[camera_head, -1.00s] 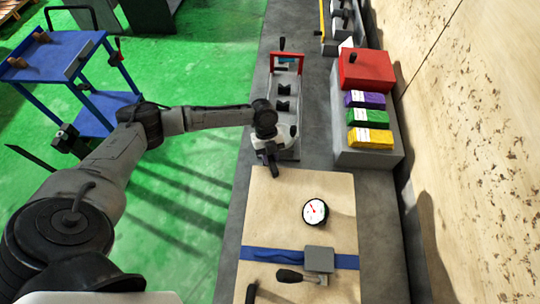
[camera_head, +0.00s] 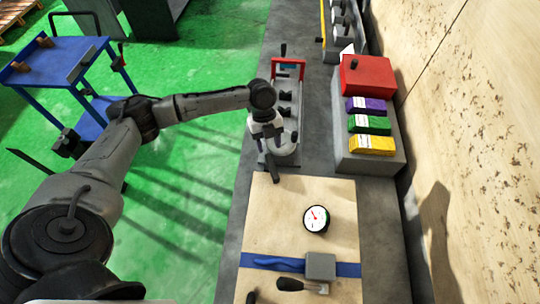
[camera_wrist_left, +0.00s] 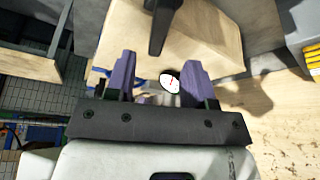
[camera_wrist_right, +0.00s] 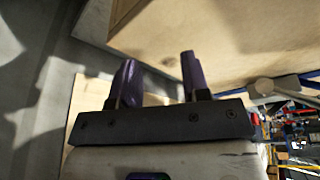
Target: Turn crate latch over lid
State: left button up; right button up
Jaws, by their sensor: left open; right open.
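The crate is a pale wooden box (camera_head: 285,205) at the front of the bench, its flat top toward me in the head view. A dark bar, which looks like the latch (camera_head: 273,168), stands at its far edge; a dark bar also shows at the top of the left wrist view (camera_wrist_left: 160,24). My left gripper (camera_head: 267,143) is just beyond that edge, near the bar. Its purple fingers (camera_wrist_left: 155,75) are open with nothing between them; contact with the bar cannot be told. My right gripper (camera_wrist_right: 155,75) is open and empty beside wooden surfaces, outside the head view.
A round dial gauge (camera_head: 316,218) and a blue strap (camera_head: 275,263) with a grey block (camera_head: 320,266) are on the crate top. A black-handled lever (camera_head: 290,284) is beside the block. A red box (camera_head: 367,74) and coloured blocks (camera_head: 370,123) stand at right.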

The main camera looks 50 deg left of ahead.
pick_arm(q)
jog(key=shift+v, duration=3)
